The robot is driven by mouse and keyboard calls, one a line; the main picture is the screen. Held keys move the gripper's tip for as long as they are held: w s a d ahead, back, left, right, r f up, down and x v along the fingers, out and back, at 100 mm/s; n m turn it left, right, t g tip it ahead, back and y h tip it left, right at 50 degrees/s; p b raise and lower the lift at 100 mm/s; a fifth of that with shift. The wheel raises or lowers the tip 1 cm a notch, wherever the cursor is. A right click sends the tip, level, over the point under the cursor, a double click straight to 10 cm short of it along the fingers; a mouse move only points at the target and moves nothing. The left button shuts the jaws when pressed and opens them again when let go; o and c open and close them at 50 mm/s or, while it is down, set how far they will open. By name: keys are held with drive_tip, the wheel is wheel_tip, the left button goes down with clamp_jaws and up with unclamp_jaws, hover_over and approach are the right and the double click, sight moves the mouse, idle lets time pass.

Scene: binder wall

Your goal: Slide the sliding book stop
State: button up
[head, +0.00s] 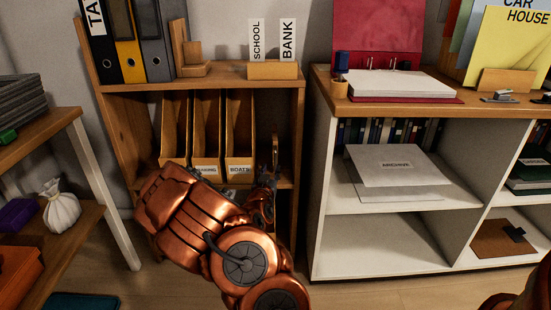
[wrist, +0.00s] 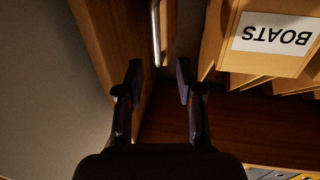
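An upright metal bar (head: 275,150) stands in the right part of the wooden bookcase's middle compartment, right of the magazine files. It may be the sliding book stop; I cannot tell for sure. The bar (wrist: 156,35) also shows in the wrist view, beyond my fingertips and beside a wooden panel. A stepped wooden block (head: 190,58) stands beside the binders on top and may be a book stop too. My gripper (head: 265,190) is at the compartment's front, low beside the bar. In the wrist view my gripper (wrist: 160,80) is open, with nothing between its fingers.
Magazine files (head: 206,135) fill the compartment's left and middle; the one labelled BOATS (wrist: 270,35) is close right of my fingers in the wrist view. Binders (head: 127,40) stand on top. A white cabinet (head: 318,200) is to the right, a side table (head: 95,185) to the left.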

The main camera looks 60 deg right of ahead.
sight(275, 160)
drive_tip(key=shift+b+x, duration=1.05)
drive_tip(key=shift+x, duration=2.9)
drive_tip(key=shift+s, duration=0.15)
clamp_jaws()
